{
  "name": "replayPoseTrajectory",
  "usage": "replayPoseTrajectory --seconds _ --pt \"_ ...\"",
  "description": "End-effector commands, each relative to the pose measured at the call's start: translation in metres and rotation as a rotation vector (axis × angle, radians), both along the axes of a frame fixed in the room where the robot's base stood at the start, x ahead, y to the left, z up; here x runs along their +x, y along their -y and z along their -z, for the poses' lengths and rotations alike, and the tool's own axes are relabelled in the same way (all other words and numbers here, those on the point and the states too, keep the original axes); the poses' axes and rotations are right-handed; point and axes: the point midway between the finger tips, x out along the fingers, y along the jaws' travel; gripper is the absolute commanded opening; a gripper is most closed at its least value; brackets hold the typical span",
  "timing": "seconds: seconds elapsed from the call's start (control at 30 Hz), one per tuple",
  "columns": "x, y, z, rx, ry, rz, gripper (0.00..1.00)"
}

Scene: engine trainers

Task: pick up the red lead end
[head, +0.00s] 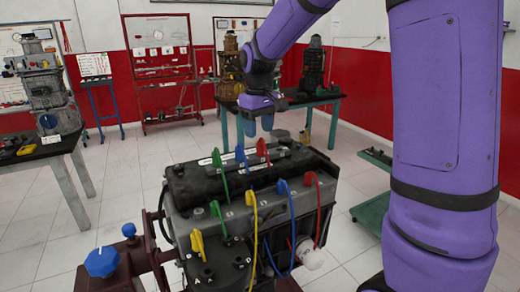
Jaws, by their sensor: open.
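A red lead end (309,178) stands at the right of the engine trainer's front row, with a red wire running down from it. Another red end (262,148) stands on the dark top cover, beside a blue end (241,154) and a green end (217,160). My gripper (259,124) is open and points down above the trainer. It appears just above the rear red end in the picture, apart from it. No lead shows between its fingers.
The engine trainer (180,190) fills the middle. Blue (282,187), green (215,208) and yellow (250,199) ends stand close together in front. Blue knobs (101,262) are at lower left.

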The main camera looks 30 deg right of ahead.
Motion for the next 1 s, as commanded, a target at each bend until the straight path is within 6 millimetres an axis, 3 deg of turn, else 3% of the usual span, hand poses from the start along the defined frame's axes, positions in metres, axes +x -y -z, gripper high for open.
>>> replayPoseTrajectory --seconds 0.23,0.53,0.83,1.0 --pt "0.0 0.001 0.017 0.0 -0.001 0.001 0.54" --pt "0.001 0.004 0.055 0.001 -0.001 0.001 0.54" --pt "0.002 0.004 0.059 0.0 0.002 0.0 0.54" --pt "0.002 0.004 0.059 0.0 0.002 0.0 0.17"
